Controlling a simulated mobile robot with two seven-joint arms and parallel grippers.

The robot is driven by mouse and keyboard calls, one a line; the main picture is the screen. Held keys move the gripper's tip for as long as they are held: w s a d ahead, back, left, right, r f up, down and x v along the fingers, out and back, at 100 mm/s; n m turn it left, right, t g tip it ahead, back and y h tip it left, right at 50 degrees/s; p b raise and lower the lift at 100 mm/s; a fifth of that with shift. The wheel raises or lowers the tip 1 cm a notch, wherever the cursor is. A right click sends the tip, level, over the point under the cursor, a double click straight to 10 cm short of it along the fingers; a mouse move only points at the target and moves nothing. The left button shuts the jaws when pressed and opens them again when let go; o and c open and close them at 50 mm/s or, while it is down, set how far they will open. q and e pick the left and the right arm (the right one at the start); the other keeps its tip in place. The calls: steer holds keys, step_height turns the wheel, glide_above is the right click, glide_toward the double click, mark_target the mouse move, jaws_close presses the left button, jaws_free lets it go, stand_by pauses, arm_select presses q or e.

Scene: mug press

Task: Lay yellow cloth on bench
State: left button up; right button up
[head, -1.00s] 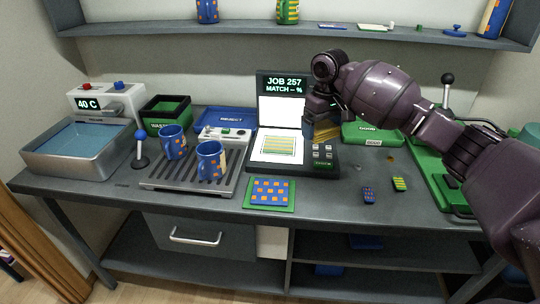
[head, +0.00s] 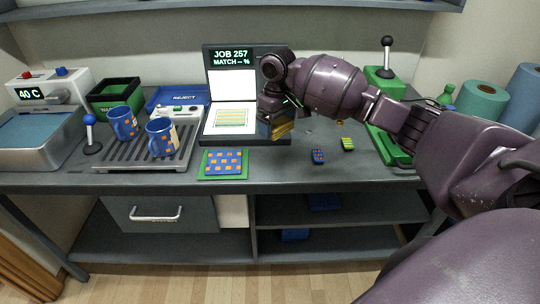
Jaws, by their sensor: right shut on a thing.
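The yellow cloth (head: 284,129) hangs folded below my right gripper (head: 277,112), which is shut on it. Gripper and cloth are at the right side of the job-screen unit and cover its buttons. The fingertips are dark and partly hidden. I cannot tell whether the cloth touches anything below. The grey bench (head: 272,174) has a bare strip in front of the unit and to its right. My left gripper is not in view.
The job-screen unit (head: 231,58) stands mid-bench. A blue-orange patterned square on green (head: 222,164) lies before it. Two blue mugs (head: 160,138) stand on a slatted rack at left. Two small patterned pieces (head: 318,157) lie at right, near a green lever press (head: 386,78).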

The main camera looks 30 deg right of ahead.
steer(key=b, duration=0.1)
glide_above(276, 165)
step_height(276, 165, down, 8)
steer(key=shift+s+r, duration=0.1)
step_height(276, 165, down, 5)
steer(key=shift+r+b, duration=0.1)
steer(key=shift+b, duration=0.35)
steer(key=shift+f, duration=0.25)
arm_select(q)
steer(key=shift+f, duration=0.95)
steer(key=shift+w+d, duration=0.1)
arm_select(e)
steer(key=o, duration=0.5)
steer(key=shift+f, duration=0.1)
steer(key=shift+o, duration=0.2)
